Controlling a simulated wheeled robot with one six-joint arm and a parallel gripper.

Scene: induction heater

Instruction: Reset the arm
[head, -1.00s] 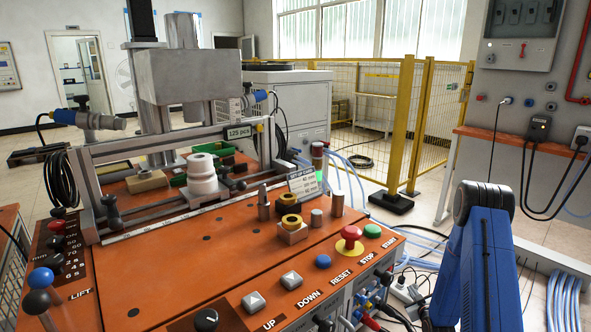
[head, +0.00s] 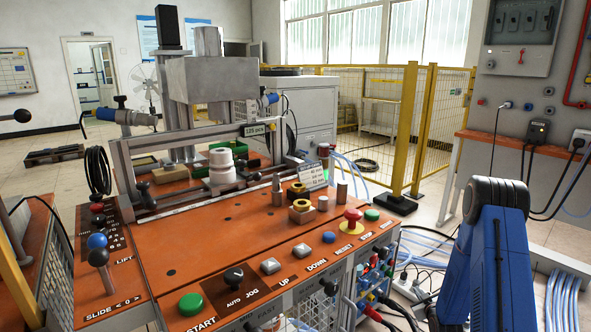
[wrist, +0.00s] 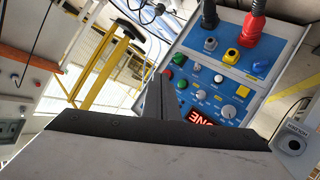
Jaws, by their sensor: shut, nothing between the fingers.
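My gripper (wrist: 158,88) shows in the wrist view as two dark fingers pressed together, shut and empty. It points toward a blue control panel (wrist: 228,75) with knobs, coloured buttons and red and black plugs, but I cannot tell the distance. In the head view my blue arm stands at the lower right, apart from the orange workbench (head: 207,240). The gripper itself is not visible in the head view.
The heater (head: 212,78) stands at the back of the bench. A red mushroom button (head: 352,217) sits near the bench's right edge. A yellow fence (head: 410,125) stands behind. A wall cabinet (head: 522,38) and hanging cables are at the right.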

